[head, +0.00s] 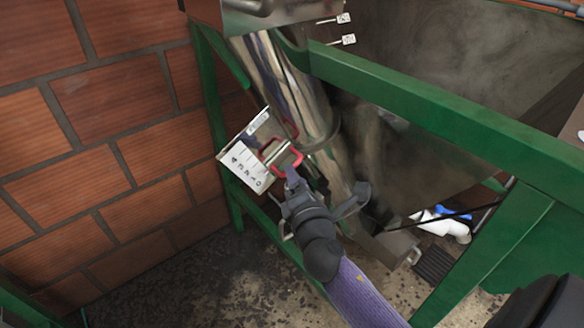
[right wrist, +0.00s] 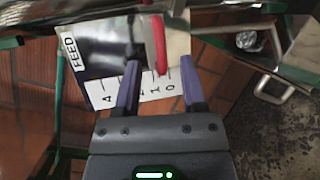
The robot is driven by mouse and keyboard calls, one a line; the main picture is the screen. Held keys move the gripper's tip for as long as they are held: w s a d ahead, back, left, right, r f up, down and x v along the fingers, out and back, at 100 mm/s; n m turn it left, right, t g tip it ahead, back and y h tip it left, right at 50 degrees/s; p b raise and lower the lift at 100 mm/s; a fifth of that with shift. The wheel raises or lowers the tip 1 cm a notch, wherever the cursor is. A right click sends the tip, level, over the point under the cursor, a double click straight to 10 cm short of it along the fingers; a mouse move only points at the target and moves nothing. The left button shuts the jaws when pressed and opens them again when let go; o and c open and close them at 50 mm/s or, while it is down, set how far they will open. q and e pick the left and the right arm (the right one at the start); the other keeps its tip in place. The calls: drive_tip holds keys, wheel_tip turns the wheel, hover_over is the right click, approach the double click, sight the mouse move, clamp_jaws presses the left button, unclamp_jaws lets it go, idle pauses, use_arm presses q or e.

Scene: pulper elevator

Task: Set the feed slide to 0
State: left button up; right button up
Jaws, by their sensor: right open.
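The feed slide is a metal plate with a red loop handle (head: 286,158) on the inclined metal tube. Beside it is a white scale (head: 247,167) numbered from 4 down to 0, with 0 at the lower right end in the head view. My right gripper (head: 291,172) is open at the handle. In the right wrist view the red handle (right wrist: 159,45) lies between the two open fingers (right wrist: 160,66), with gaps visible on both sides. The FEED label (right wrist: 73,65) shows there. The fingers hide part of the scale, and the exact reading is unclear. My left gripper is not in view.
A green frame (head: 420,95) surrounds the inclined metal tube (head: 285,85). A brick wall (head: 90,130) stands at the left. A white pipe with a blue valve (head: 445,222) is at the lower right.

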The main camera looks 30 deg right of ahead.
drive_tip(key=x, duration=0.4)
drive_tip(key=shift+w+f+b, duration=0.1)
drive_tip(key=shift+w+b, duration=0.1)
drive_tip(key=shift+b, duration=0.15)
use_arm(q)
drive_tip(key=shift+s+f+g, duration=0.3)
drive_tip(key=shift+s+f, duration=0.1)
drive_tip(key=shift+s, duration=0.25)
use_arm(e)
clamp_jaws()
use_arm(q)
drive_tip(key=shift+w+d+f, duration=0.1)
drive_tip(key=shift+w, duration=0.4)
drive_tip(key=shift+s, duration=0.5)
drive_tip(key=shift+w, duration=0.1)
